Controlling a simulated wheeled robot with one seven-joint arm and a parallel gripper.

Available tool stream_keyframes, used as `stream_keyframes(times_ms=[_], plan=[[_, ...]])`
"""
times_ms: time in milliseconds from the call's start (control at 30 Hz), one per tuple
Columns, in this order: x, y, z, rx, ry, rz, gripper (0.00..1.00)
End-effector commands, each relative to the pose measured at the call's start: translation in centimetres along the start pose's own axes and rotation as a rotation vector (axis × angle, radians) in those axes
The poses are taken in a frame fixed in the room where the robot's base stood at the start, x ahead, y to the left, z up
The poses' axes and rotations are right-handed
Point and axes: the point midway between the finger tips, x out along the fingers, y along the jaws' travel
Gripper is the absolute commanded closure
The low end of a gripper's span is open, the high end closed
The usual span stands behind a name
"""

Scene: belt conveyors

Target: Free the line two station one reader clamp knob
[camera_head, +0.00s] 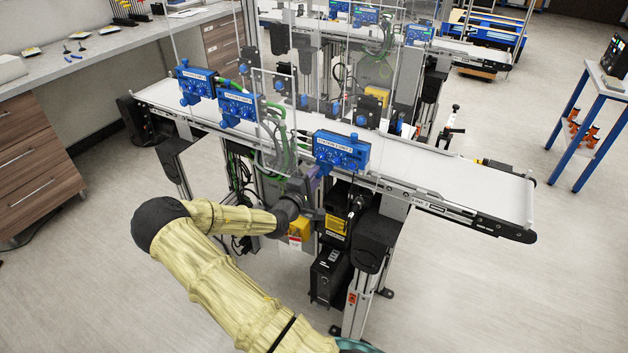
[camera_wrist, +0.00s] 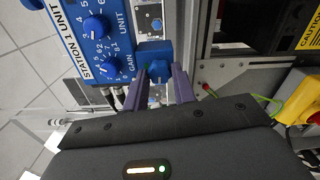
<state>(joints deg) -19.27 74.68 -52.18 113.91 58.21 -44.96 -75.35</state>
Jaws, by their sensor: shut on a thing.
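In the wrist view, a blue panel (camera_wrist: 85,28) reads "STATION 1 UNIT"; the rest of its label is cut off. It carries round blue knobs and a dial marked "GAIN". A blue clamp knob (camera_wrist: 153,50) sticks out beside the panel's edge. My gripper (camera_wrist: 160,76) has its two purple fingers shut on this clamp knob. In the head view, my gripper (camera_head: 308,183) is at the near side of the front conveyor, just below and left of the right-hand blue reader unit (camera_head: 342,152). My arm and gripper hide the clamp knob there.
The front conveyor (camera_head: 460,190) carries two more blue units (camera_head: 195,82) (camera_head: 238,107) to the left. Clear panels and green cables stand close to my gripper. A black box with a yellow caution label (camera_head: 336,226) sits below right. Open floor lies in front.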

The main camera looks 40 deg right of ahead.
Motion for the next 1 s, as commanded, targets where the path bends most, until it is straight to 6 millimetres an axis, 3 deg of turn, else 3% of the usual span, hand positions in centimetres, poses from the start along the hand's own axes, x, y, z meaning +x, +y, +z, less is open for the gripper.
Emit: stream_keyframes(times_ms=[400,933,967,1000], plan=[[-0.07,-0.10,-0.14,-0.247,0.003,0.002,0.96],[-0.02,0.00,-0.10,-0.282,0.002,0.001,0.96],[-0.02,0.00,-0.10,-0.281,0.002,0.001,0.72],[-0.02,0.00,-0.10,-0.281,0.002,0.001,0.64]])
